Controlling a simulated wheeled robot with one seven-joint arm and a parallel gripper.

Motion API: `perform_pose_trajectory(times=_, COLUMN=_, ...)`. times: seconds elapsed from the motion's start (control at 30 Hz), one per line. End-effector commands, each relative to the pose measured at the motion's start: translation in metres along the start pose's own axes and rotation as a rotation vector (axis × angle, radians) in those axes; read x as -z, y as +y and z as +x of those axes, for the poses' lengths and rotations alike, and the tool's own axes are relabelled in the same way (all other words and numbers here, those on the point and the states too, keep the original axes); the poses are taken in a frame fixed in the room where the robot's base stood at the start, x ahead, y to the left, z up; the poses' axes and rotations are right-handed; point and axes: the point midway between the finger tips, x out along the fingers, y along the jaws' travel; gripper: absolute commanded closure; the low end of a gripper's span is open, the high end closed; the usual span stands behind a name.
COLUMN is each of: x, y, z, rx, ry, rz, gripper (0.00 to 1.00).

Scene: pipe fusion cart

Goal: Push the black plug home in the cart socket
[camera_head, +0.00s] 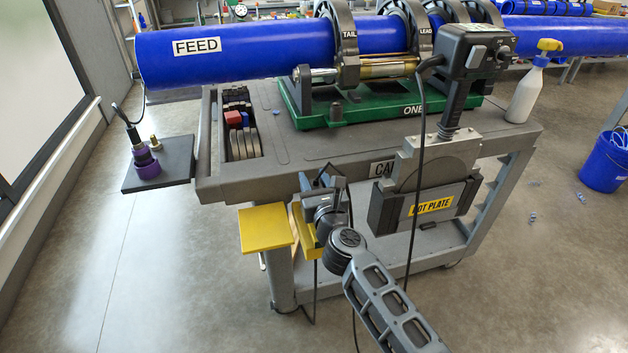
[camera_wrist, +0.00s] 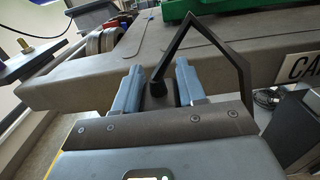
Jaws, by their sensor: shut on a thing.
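My gripper (camera_head: 322,196) is at the front side of the grey cart (camera_head: 345,151), just below its tabletop edge and right of a yellow plate. The wrist view shows its two blue-grey fingers (camera_wrist: 157,88) shut on the black plug (camera_wrist: 156,102), which sits between them. A black cable (camera_wrist: 178,45) rises from the plug, bends sharply and comes down on the right. I cannot make out the cart socket in either view. I cannot tell how far the plug is from it or whether they touch.
The yellow plate (camera_head: 265,229) is close left of my gripper. The hot plate (camera_head: 430,205) hangs close on the right, with a black cable (camera_head: 418,170) hanging down beside it. A green base (camera_head: 390,105) and blue pipe (camera_head: 225,50) lie on top. Floor at left is clear.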

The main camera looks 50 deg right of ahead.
Motion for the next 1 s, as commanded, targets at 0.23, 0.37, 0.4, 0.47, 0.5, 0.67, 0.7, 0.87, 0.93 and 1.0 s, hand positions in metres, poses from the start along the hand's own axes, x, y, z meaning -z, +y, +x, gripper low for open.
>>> perform_pose_trajectory(times=0.23, x=0.005, y=0.000, z=0.000, rx=0.000, ry=0.000, rz=0.000, gripper=0.92)
perform_pose_trajectory(times=0.37, x=0.008, y=0.000, z=0.000, rx=0.000, ry=0.000, rz=0.000, gripper=0.92)
perform_pose_trajectory(times=0.4, x=0.009, y=0.000, z=0.000, rx=0.000, ry=0.000, rz=0.000, gripper=0.92)
perform_pose_trajectory(times=0.47, x=0.010, y=0.000, z=0.000, rx=0.000, ry=-0.001, rz=0.000, gripper=0.92)
perform_pose_trajectory(times=0.5, x=0.011, y=0.000, z=0.000, rx=0.000, ry=-0.001, rz=0.000, gripper=0.92)
perform_pose_trajectory(times=0.67, x=0.014, y=0.000, z=0.000, rx=0.000, ry=0.000, rz=0.000, gripper=0.92)
perform_pose_trajectory(times=0.7, x=0.015, y=0.000, z=0.000, rx=0.000, ry=0.000, rz=0.000, gripper=0.92)
perform_pose_trajectory(times=0.87, x=0.019, y=0.000, z=0.000, rx=0.000, ry=0.000, rz=0.000, gripper=0.92)
perform_pose_trajectory(times=0.93, x=0.018, y=0.000, z=0.000, rx=0.001, ry=0.000, rz=0.000, gripper=0.54)
perform_pose_trajectory(times=1.0, x=0.018, y=0.000, z=0.000, rx=0.001, ry=0.000, rz=-0.001, gripper=0.48)
